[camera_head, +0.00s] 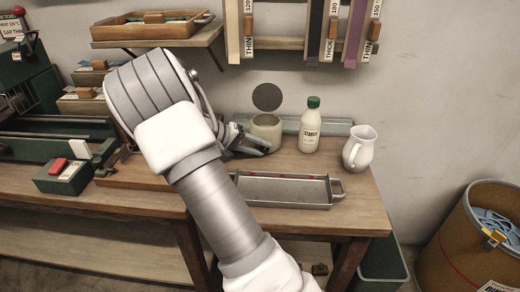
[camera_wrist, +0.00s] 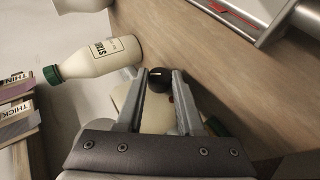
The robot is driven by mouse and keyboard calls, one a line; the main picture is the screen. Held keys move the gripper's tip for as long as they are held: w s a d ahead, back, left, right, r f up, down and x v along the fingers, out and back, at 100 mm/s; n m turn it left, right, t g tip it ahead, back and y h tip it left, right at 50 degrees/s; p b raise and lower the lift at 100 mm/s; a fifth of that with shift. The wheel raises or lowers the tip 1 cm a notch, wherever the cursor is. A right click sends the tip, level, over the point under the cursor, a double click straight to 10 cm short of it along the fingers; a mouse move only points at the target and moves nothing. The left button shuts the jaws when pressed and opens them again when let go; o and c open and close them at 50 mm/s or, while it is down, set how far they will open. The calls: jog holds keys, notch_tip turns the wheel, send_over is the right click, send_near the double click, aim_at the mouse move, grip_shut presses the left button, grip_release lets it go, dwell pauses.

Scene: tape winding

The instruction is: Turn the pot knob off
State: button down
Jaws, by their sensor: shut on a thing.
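The pot (camera_head: 265,132) is a squat cream vessel at the back of the bench, left of the bottle. In the wrist view its pale body (camera_wrist: 157,118) shows between my fingers. The knob (camera_wrist: 158,82) is small, round and dark brown, with a short white mark on its face. My gripper (camera_wrist: 161,76) is shut on the knob, one fingertip on each side. In the head view my gripper (camera_head: 246,141) is low beside the pot's front left, and the knob is hidden there.
A white bottle with a green cap (camera_head: 310,128) stands close right of the pot. A white jug (camera_head: 359,148) is farther right. A metal tray (camera_head: 283,190) lies in front. A green box with a red button (camera_head: 63,175) is at left. A dark disc (camera_head: 268,97) is above the pot.

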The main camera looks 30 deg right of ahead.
jog(key=shift+f+n+g+h, duration=0.25)
jog(key=shift+g+h, duration=0.25)
jog(key=shift+h, duration=0.4)
jog(key=c, duration=0.5)
grip_release()
jog(key=shift+c, duration=0.2)
